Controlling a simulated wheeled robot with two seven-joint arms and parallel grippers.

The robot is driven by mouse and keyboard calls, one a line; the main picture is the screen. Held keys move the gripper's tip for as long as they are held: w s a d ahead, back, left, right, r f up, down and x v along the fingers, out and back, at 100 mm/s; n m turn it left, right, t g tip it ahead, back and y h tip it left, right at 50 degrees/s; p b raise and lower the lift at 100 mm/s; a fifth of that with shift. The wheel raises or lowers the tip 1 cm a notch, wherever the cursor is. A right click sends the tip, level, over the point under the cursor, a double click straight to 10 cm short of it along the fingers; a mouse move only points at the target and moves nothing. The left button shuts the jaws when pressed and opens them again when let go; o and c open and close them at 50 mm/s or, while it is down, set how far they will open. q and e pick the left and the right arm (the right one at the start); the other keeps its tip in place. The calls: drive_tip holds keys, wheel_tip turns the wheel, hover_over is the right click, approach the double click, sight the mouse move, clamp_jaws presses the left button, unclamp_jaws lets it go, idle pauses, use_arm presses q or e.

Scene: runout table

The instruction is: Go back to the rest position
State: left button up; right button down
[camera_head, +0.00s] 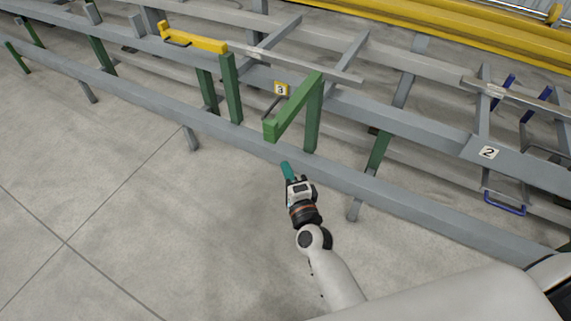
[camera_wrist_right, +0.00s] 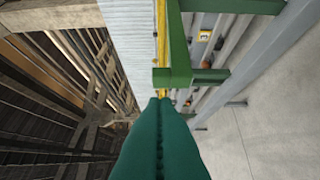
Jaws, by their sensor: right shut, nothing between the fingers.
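My right gripper (camera_head: 287,168) has teal fingers and shows in the middle of the head view, at the end of my white and black arm. Its fingers are closed together and hold nothing. In the head view it appears just in front of the grey front rail of the runout table (camera_head: 240,139), below a green bracket; whether it touches the rail I cannot tell. In the right wrist view the shut teal fingers (camera_wrist_right: 160,112) fill the lower middle and point toward green framework. My left gripper is not in view.
The green bracket (camera_head: 293,107) sticks out from the table close above my right gripper, and a green beam (camera_wrist_right: 190,76) shows past the fingertips. A yellow bar (camera_head: 194,38) lies at the upper left. Number plates mark 3 (camera_head: 281,88) and 2 (camera_head: 488,152). The concrete floor at left is clear.

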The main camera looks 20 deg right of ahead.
drive_tip(key=s+f+n+g+y+p, duration=0.15)
drive_tip(key=s+f+n+g, duration=0.4)
drive_tip(key=f, duration=0.75)
drive_tip(key=s+f+n+g+p, duration=0.25)
drive_tip(key=s+f+n, duration=0.35)
drive_tip(key=s+f, duration=0.5)
drive_tip(key=s+d+f+n+g, duration=0.3)
drive_tip(key=s+f, duration=0.2)
drive_tip(key=s, duration=0.4)
drive_tip(key=s+d+f+n+g+h+p, duration=0.1)
drive_tip(key=s+d+f+n+g, duration=0.2)
drive_tip(key=s, duration=0.6)
drive_tip(key=s+d+f+n+g+h, duration=0.1)
drive_tip(key=s+d+f+n+g, duration=0.2)
drive_tip(key=s+f, duration=0.4)
drive_tip(key=shift+s+d+p, duration=0.15)
drive_tip(key=shift+s+p, duration=0.25)
drive_tip(key=shift+s, duration=0.8)
